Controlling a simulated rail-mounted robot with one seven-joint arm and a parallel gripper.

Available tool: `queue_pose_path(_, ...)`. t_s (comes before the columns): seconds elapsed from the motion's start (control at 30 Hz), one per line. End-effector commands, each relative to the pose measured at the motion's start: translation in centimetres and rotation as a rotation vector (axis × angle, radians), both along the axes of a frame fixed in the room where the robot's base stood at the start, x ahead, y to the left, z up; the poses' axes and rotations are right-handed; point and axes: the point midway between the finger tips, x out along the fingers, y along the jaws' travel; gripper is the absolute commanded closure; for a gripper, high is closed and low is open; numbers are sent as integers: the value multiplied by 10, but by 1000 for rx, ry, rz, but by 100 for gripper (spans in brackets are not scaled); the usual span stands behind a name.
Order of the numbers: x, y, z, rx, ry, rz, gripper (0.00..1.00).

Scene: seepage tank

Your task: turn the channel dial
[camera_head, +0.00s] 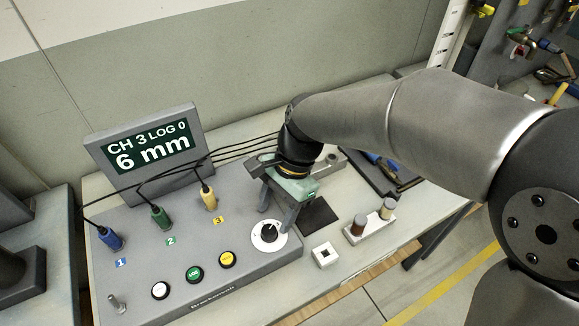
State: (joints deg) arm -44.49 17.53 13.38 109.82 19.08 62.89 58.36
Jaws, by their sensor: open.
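The channel dial (269,234) is a black knob on a white round plate at the right end of the grey console (215,263). My gripper (276,215) is above and just behind the dial, pointing down, with its two fingers apart. One finger is to the left of the knob's line and the other comes down close to its right; I cannot tell whether either touches it. The display (151,148) behind reads "CH 3 LOG 0" and "6 mm".
Blue (110,239), green (160,216) and yellow (208,196) plugs with black cables stand on the console. A small white block (325,255) and a holder with two cylinders (369,229) sit to the right.

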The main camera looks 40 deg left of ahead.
Motion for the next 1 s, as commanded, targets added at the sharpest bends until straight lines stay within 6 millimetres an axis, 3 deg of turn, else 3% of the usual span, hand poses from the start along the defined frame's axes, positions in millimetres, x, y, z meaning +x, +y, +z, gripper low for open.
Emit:
queue_pose_path(0.3,31,-6,74,3,-4,-2,48)
queue_pose_path(0.5,44,-8,107,2,-2,-2,48)
queue_pose_path(0.7,49,-10,121,1,-1,-2,48)
queue_pose_path(1.0,50,-10,123,0,-1,-1,48)
